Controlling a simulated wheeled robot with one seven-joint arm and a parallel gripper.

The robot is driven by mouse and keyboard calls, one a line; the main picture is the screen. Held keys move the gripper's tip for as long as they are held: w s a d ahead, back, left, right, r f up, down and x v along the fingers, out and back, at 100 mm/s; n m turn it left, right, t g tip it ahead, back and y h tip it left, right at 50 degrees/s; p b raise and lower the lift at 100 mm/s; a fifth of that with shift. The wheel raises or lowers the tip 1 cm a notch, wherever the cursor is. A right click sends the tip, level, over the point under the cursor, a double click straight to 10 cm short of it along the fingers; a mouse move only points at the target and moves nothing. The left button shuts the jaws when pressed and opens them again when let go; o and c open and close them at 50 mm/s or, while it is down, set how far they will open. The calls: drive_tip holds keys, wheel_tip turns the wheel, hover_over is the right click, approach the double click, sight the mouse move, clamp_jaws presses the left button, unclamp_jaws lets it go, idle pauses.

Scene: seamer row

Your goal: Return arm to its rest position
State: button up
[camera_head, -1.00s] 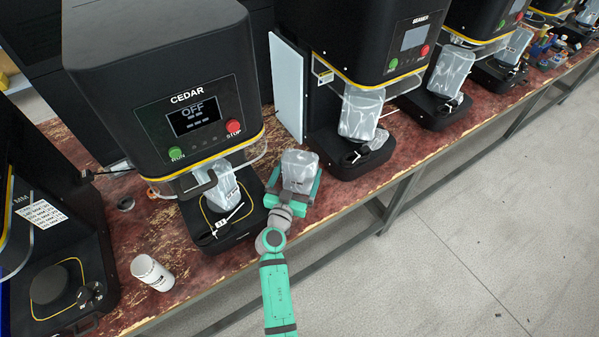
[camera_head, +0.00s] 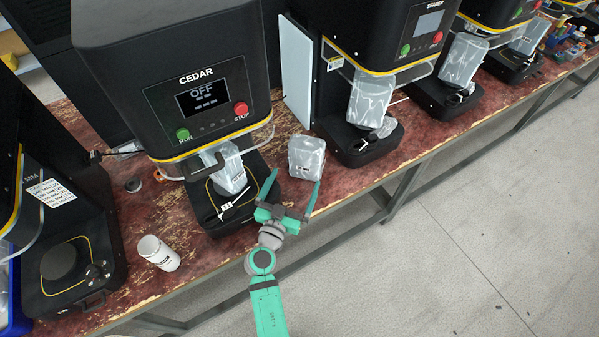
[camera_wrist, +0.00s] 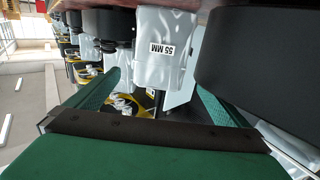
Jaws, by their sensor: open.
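My gripper (camera_head: 291,192) is open and empty, its two green fingers spread apart over the front edge of the table. Just beyond the fingertips, a wrapped clear-grey package (camera_head: 306,157) stands on the tabletop between two machines, apart from the fingers as far as I can see. In the wrist view the package (camera_wrist: 165,50) shows a "55 MM" label, between and beyond the open fingers. My green arm reaches up from the bottom of the head view.
The CEDAR machine (camera_head: 180,70) reads OFF and has a wrapped part and a tag at its base. More machines line the right. Open floor (camera_head: 480,230) lies in front.

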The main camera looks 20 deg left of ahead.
drive_tip(key=shift+s, duration=0.7)
drive_tip(key=shift+w, duration=0.1)
